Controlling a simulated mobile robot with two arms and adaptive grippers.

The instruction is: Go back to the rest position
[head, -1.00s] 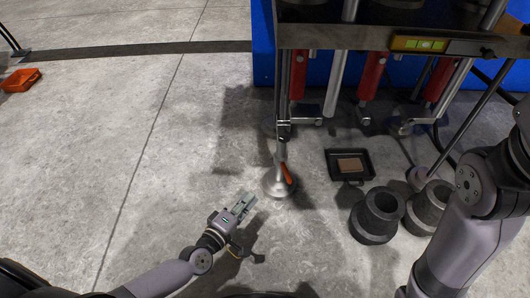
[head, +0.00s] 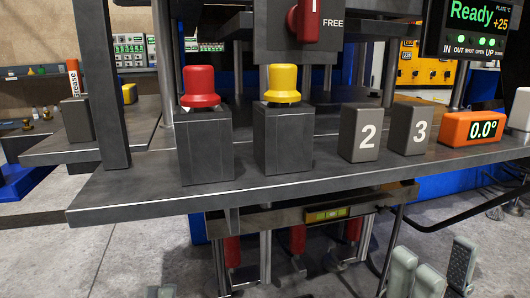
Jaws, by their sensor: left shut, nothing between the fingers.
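Only the tip of my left gripper (head: 160,291) shows, at the bottom edge left of centre in the head view. It is shut with nothing in it; the rest of it is below the picture. My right gripper (head: 436,264) stands at the bottom right with its grey fingers pointing up. The fingers are spread apart and nothing is seen between them. Both grippers are below the dark bench (head: 270,193) and show no contact with it. My arms behind the grippers are out of view.
The bench bears a red button (head: 200,88), a yellow button (head: 283,83), blocks marked 2 (head: 367,135) and 3 (head: 419,128), and an orange angle gauge (head: 472,128). A display (head: 470,27) reads Ready. Red cylinders (head: 232,248) stand underneath. Concrete floor shows at lower left.

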